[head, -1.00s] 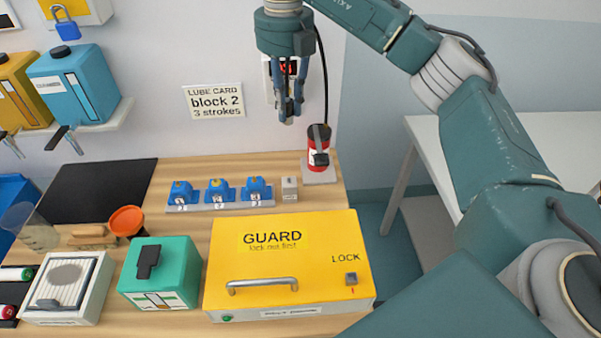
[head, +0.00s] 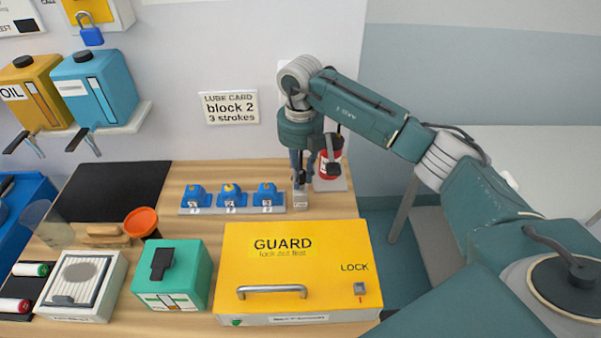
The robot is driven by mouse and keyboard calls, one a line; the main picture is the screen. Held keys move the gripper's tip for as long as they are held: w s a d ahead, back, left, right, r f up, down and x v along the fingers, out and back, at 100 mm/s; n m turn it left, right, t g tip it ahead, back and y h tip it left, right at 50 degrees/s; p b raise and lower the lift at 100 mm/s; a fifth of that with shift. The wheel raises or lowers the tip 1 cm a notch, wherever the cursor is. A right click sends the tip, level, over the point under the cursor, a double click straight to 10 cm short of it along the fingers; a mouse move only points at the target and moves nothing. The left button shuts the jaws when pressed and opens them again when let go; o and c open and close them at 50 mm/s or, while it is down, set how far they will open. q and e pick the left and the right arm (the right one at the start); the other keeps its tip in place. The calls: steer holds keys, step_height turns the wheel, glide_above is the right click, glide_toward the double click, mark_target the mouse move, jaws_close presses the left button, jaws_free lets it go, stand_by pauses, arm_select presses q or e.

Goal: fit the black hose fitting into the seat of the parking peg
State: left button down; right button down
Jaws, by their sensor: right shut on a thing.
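My right gripper (head: 299,178) points down at the back of the bench, its fingers close together. It is shut on the black hose fitting, which is too small and too covered by the fingers to make out. The parking peg (head: 300,203) is a small grey block at the right end of the row of blue blocks. The fingertips are right at the top of the peg. I cannot tell whether the fitting is in the seat or just above it. My left gripper is not in view.
The red grease pump (head: 330,163) stands on its pale base just right of the gripper, partly behind my arm. Several blue blocks (head: 229,196) sit on a grey rail to the left. The yellow guard box (head: 330,250) is in front. Bare bench lies between.

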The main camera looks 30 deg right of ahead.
mark_target(301, 173)
steer(key=shift+f, duration=0.25)
steer(key=shift+f, duration=0.2)
steer(key=c, duration=1.6)
jaws_free()
steer(key=shift+o, duration=0.2)
steer(key=shift+r, duration=0.2)
step_height(301, 173, up, 12)
steer(key=b, duration=0.3)
